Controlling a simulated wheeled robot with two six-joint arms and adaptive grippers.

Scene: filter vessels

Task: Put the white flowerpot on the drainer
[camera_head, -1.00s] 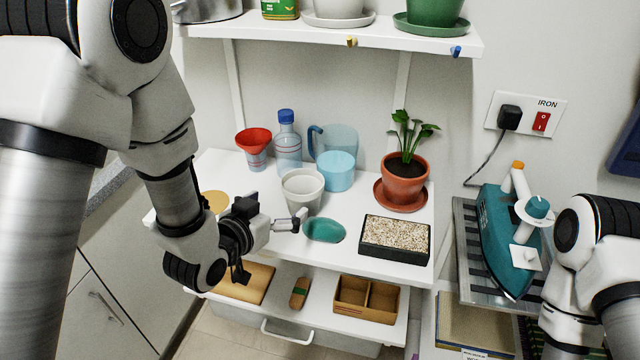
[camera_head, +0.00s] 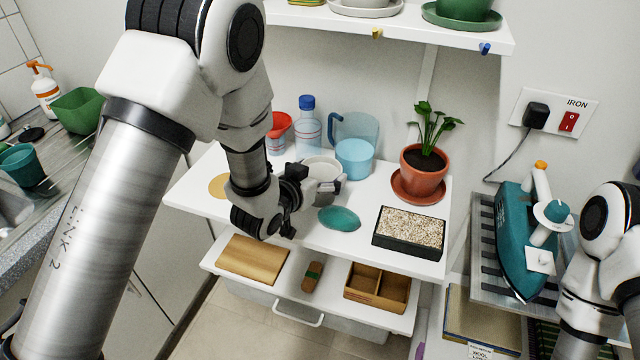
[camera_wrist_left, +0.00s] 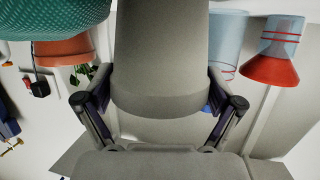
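The white flowerpot (camera_head: 322,168) stands upright on the white table shelf, partly hidden by my left gripper. My left gripper (camera_head: 322,188) is at the pot's near side, low and level. In the left wrist view the pot (camera_wrist_left: 160,60) fills the space between the two fingers (camera_wrist_left: 160,95), one finger on each side. The fingers are spread and very close to the wall; firm contact does not show. A grey ridged draining surface (camera_head: 62,152) lies beside the sink at the far left, seemingly the drainer. My right gripper is out of view.
Close behind the pot are a red funnel (camera_head: 279,128), a bottle (camera_head: 309,132) and a blue jug (camera_head: 355,150). A teal oval (camera_head: 339,218) lies in front. A plant pot (camera_head: 424,175) and gravel tray (camera_head: 409,230) stand right. A green basin (camera_head: 80,110) occupies the sink counter.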

